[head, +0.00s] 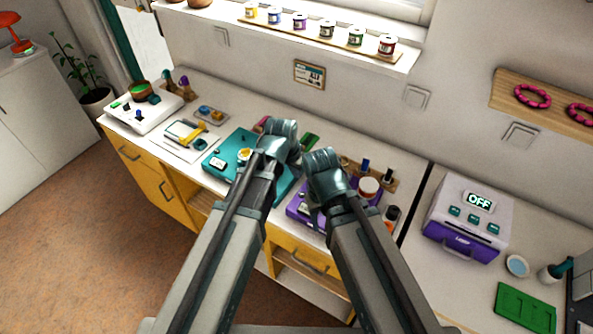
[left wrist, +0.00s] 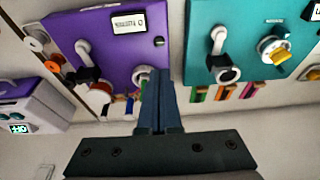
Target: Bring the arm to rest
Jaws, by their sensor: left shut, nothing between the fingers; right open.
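My left gripper (head: 275,140) is over the workbench, in front of the teal board (head: 222,170). In the left wrist view its two fingers (left wrist: 158,100) are pressed together with nothing between them. My right gripper (head: 326,172) is lower and to the right, over the purple board (head: 300,214), and is open; its fingertips are largely hidden by its own wrist in the head view. The purple board (left wrist: 105,45) and the teal board (left wrist: 250,38) also show in the left wrist view, on either side of the left fingertips. I cannot tell any contact.
The white workbench (head: 225,88) runs along the wall. A purple and white machine (head: 465,225) reading OFF stands on the right counter. A green mat (head: 525,306) lies at the lower right.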

